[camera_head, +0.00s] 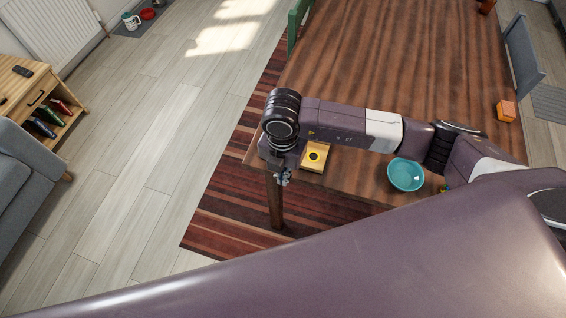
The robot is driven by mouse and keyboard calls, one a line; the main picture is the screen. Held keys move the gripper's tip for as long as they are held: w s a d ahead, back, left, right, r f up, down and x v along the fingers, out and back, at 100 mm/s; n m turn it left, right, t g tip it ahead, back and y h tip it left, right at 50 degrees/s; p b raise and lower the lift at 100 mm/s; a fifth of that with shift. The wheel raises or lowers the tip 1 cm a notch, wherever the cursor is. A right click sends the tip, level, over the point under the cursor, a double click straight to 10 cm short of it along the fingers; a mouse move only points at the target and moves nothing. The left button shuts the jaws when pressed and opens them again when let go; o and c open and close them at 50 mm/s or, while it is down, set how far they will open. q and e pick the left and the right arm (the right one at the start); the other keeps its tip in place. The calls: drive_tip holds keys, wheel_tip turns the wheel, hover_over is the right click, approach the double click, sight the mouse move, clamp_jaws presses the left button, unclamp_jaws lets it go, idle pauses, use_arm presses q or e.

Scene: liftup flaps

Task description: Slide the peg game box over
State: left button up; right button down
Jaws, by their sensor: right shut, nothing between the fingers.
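A small yellow box (318,152) with a dark round spot on its face, which looks like the peg game box, is on the wooden table (370,60) near its front left corner. My right arm passes over the table and hides part of the box's upper side. My right gripper (282,180) points down just left of the box, at the table's corner. It is shut with nothing in it. I cannot tell whether it touches the box. My left gripper is not in view.
A teal bowl (406,174) stands on the table right of the box, close to my right arm. A small orange box (506,111) is at the table's right side. Chairs (523,55) flank the table. A wooden cabinet (30,98) stands at the left, with open floor between.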

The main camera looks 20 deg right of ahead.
sight(314, 162)
drive_tip(key=shift+w+d+f+p, duration=0.25)
drive_tip(key=shift+w+d+p, duration=0.1)
drive_tip(key=shift+w+d, duration=0.4)
drive_tip(key=shift+w+d+f+p, duration=0.3)
drive_tip(key=shift+w+d, duration=0.2)
drive_tip(key=shift+w, duration=0.3)
